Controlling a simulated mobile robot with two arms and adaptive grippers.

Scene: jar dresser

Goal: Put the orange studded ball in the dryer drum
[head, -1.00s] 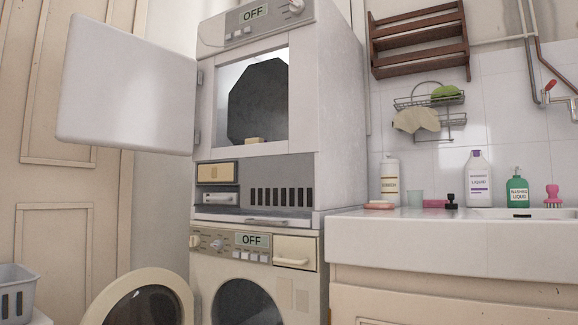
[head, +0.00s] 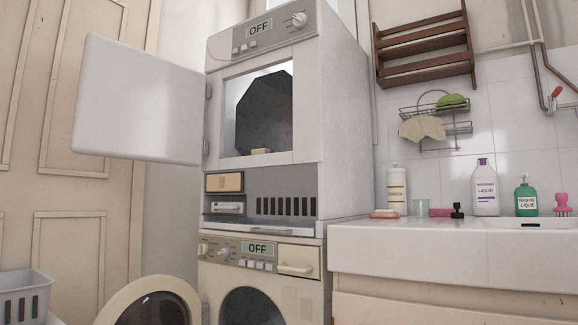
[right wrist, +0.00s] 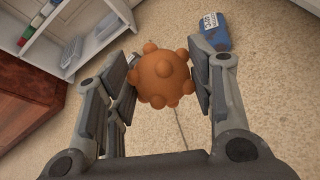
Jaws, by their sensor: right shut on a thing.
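The orange studded ball (right wrist: 163,78) is held between the fingers of my right gripper (right wrist: 163,80) in the right wrist view, above a beige carpeted floor. The dryer (head: 345,130) stands on top of a washing machine in the head view. Its white door (head: 140,98) is swung open to the left. The dark dryer drum (head: 264,112) shows through the square opening, with a small tan block (head: 261,151) at its lower edge. Neither gripper is in the head view. My left gripper is not seen.
The washing machine (head: 310,295) below has its round door (head: 150,303) open at the lower left. A grey basket (head: 25,292) is at the far left. A sink counter (head: 430,245) with bottles is at right. A blue package (right wrist: 209,30) lies on the floor.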

